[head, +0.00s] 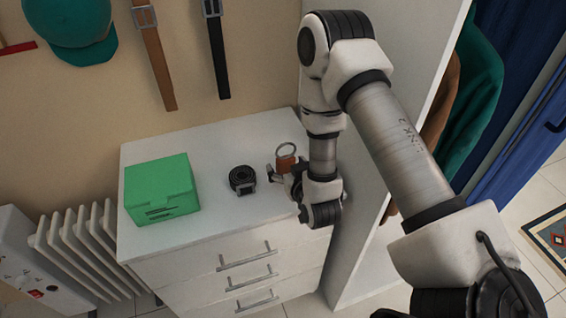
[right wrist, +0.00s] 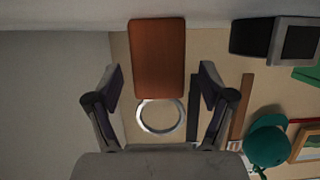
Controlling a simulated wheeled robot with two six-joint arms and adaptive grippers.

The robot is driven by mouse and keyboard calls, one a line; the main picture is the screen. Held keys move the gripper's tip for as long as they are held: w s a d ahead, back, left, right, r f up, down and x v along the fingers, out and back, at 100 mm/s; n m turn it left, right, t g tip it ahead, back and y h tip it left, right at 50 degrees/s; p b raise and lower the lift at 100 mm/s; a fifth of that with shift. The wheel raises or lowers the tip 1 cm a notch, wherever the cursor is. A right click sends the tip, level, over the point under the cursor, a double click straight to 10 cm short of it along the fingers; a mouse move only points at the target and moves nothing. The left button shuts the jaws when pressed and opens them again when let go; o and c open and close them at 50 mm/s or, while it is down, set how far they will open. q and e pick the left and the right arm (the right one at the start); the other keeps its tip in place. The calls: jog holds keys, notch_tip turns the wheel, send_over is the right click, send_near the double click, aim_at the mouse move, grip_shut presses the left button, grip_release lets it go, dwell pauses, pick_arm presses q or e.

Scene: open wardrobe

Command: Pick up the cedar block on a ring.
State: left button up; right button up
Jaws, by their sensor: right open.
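The cedar block (head: 286,163) is a reddish-brown block with a metal ring at its top. It stands at the right part of the white dresser top. In the right wrist view, which looks upside down, the block (right wrist: 158,58) shows whole, with the pale ring (right wrist: 160,116) below it in the picture. My right gripper (head: 284,177) is at the block, low over the dresser. In the wrist view its two fingers (right wrist: 160,78) are open to either side of the block's ring end, with gaps on both sides. My left gripper is not in view.
A coiled black belt (head: 242,179) lies just left of the block. A green box (head: 160,190) stands further left on the dresser (head: 215,150). A white wardrobe panel (head: 385,120) rises close on the right. Belts and a cap (head: 72,30) hang on the wall behind.

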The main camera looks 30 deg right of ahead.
jog(key=shift+x, duration=0.75)
jog(key=shift+s, duration=0.15)
jog(key=shift+c, duration=0.7)
jog(key=c, duration=1.1)
jog(key=shift+r, duration=0.1)
